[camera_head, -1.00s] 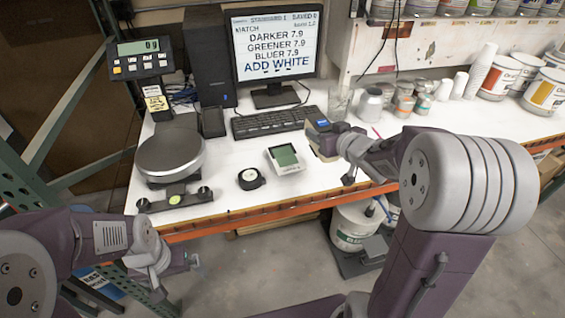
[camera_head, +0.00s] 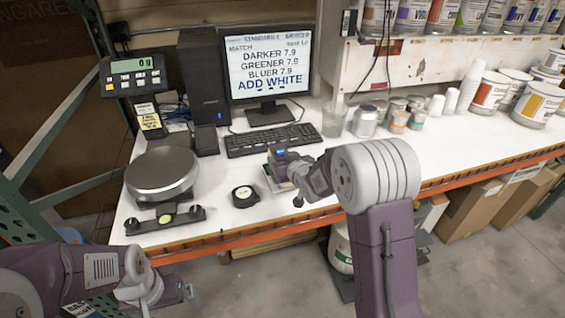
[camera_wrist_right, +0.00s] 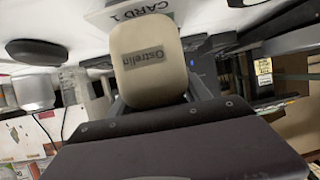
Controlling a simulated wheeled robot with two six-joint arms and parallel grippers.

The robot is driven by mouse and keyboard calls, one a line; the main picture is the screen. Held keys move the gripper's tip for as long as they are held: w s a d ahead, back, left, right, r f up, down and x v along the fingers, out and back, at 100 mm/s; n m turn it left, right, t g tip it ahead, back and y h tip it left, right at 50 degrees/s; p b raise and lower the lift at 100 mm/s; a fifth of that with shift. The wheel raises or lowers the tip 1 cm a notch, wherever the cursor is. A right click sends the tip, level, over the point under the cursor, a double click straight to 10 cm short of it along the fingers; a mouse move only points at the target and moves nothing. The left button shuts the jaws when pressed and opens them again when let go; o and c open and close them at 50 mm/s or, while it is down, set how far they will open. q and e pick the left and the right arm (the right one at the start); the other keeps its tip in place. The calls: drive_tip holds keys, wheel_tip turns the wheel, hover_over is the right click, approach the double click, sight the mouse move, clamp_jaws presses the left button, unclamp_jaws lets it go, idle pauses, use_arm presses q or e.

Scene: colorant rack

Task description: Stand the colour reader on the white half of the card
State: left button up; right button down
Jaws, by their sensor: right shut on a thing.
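The colour reader (camera_head: 280,160), a tan block with a dark top, is in my right gripper (camera_head: 298,170). In the wrist view the reader (camera_wrist_right: 150,75) fills the upper middle, shows a label and sits between the fingers. The card (camera_head: 266,182) is mostly hidden behind the reader and gripper; a pale edge shows. In the wrist view part of the card (camera_wrist_right: 135,12), printed "CARD 1", shows just beyond the reader. I cannot tell whether the reader touches it, or over which half it is. My left gripper (camera_head: 187,291) hangs low in front of the bench, away from the card; its jaws are unclear.
A black round puck (camera_head: 245,196) lies left of the card. A scale (camera_head: 161,172) stands farther left, a keyboard (camera_head: 270,139) behind. Cans and cups (camera_head: 395,115) stand at the back right. The bench front to the right is clear.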

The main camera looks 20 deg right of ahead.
drive_tip(key=shift+w+f, duration=0.2)
drive_tip(key=shift+f, duration=0.15)
drive_tip(key=shift+s, duration=0.15)
drive_tip(key=shift+f, duration=0.1)
drive_tip(key=shift+c, duration=2.4)
unclamp_jaws()
drive_tip(key=shift+f, duration=0.1)
